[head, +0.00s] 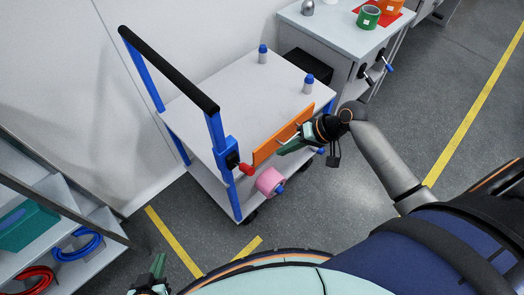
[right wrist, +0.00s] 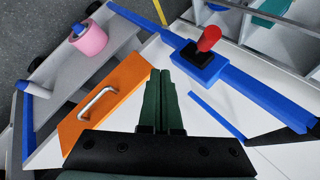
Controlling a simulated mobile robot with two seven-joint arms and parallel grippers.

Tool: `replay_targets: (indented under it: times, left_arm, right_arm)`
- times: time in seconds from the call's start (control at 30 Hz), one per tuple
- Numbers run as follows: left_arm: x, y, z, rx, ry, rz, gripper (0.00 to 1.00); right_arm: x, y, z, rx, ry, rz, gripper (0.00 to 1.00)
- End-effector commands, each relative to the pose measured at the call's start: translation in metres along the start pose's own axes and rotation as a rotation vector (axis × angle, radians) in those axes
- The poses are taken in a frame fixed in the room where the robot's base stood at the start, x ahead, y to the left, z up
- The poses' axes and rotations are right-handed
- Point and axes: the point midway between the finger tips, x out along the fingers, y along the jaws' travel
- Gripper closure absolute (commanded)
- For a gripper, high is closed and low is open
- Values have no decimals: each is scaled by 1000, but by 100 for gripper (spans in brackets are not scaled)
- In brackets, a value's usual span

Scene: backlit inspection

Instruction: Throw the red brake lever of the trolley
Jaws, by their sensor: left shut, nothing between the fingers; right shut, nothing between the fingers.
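The trolley (head: 233,85) has a white top, blue posts and a black push bar. Its red brake lever (head: 246,169) sticks out from a black base on a blue block at the near post. In the right wrist view the red lever (right wrist: 209,38) stands up from its base (right wrist: 198,53), ahead and right of my fingers. My right gripper (head: 281,151) is shut and empty, in front of the orange drawer (head: 270,141) and right of the lever, apart from it. It also shows in the right wrist view (right wrist: 164,72). My left gripper (head: 158,264) is shut and empty at the bottom edge.
The orange drawer's metal handle (right wrist: 98,103) is left of my right fingers. A pink roll (head: 270,180) is on the lower shelf. Two blue-capped bottles stand on top, one here (head: 308,84). A shelf (head: 70,250) with coiled hoses is at left; a workbench (head: 340,35) is behind.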

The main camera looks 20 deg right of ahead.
Motion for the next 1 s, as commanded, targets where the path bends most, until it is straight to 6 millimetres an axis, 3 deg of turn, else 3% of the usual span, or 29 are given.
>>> replay_targets:
  times: [0.03, 0.13, 0.23, 0.33, 0.47, 0.87, 1.0]
  left_arm:
    - [-1, 0, -2, 0, 0, 0, 100]
    - [-2, 0, -2, 0, 0, 0, 100]
    - [-2, 0, -3, 0, 0, 0, 100]
    - [-2, 0, -3, 0, 0, 0, 100]
    - [-2, 0, -3, 0, 0, 0, 100]
    - [-2, 0, -2, 0, 0, 0, 100]
    - [-6, 0, -6, 0, -1, 0, 100]
  right_arm:
    - [-19, -13, -14, 18, -34, -38, 100]
    - [-47, -33, -25, 43, -104, -102, 100]
    - [-64, -44, -29, 51, -146, -141, 100]
    - [-68, -49, -29, 54, -165, -156, 100]
    - [-55, -51, -26, 55, -170, -159, 100]
    - [26, -65, -13, 54, -168, -158, 100]
    - [39, -68, 4, 54, -168, -156, 100]
